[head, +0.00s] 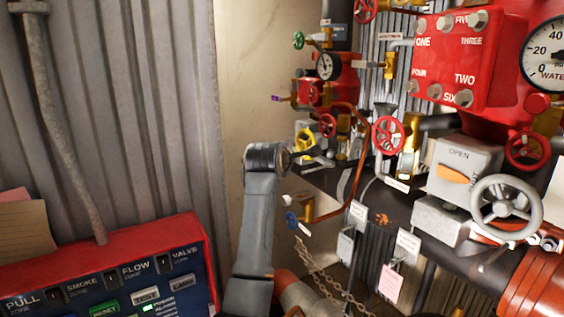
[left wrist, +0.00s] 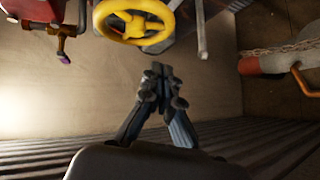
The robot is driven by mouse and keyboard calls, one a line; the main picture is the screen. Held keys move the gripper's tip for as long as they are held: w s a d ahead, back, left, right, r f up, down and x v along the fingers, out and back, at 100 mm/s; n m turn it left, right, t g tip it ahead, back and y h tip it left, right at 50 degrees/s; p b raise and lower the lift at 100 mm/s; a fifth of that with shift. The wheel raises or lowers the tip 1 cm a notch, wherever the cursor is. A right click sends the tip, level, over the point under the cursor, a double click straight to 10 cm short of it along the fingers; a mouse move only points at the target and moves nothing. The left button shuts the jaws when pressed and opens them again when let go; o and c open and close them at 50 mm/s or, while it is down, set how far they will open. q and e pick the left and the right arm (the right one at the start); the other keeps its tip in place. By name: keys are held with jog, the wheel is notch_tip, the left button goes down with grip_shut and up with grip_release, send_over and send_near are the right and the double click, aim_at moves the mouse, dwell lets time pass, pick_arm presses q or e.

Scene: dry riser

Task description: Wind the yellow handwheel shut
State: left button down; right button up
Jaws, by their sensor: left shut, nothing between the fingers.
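The yellow handwheel (head: 304,136) is on the pipework in the middle of the head view, partly hidden by my gripper. In the left wrist view the yellow handwheel (left wrist: 112,34) shows at the top, with its rim and hub visible. My left gripper (head: 310,156) is just in front of it and slightly below in the head view. In the left wrist view my left gripper (left wrist: 157,70) is shut and empty, its fingertips apart from the wheel rim in the picture. My right gripper is in neither view.
Red handwheels (head: 388,135) and a grey handwheel (head: 506,207) are to the right. A red box with numbered bolts (head: 455,60) is above them. An alarm panel (head: 190,235) stands at lower left. A chain (head: 318,272) hangs below the pipework.

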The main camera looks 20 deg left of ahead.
pick_arm(q)
jog(key=d, duration=0.1)
jog(key=w+d+b, duration=0.1)
jog(key=d, duration=0.1)
jog(key=shift+w+d+r, duration=0.15)
jog(key=shift+r, duration=0.05)
jog(key=r, duration=0.2)
jog(key=s+r+p, duration=0.1)
jog(key=r, duration=0.1)
jog(key=shift+d, duration=0.4)
jog(key=a+r+p, duration=0.1)
jog(key=w+a+r, duration=0.1)
jog(key=shift+w+r+p, duration=0.3)
jog(key=shift+r+p, duration=0.1)
jog(key=shift+w+a+f+b, duration=0.4)
jog(key=shift+w+a+f, duration=0.35)
jog(key=shift+a+f, duration=0.3)
jog(key=d+f, duration=0.1)
jog(key=s+d+f, duration=0.1)
jog(key=f, duration=0.1)
jog(key=f+b, duration=0.1)
jog(key=f, duration=0.1)
jog(key=shift+s+d, duration=0.2)
jog(key=shift+d, duration=0.2)
jog(key=shift+w+a+f, duration=0.15)
jog(key=shift+w+a, duration=0.05)
jog(key=shift+a, duration=0.1)
jog(key=shift+d, duration=0.25)
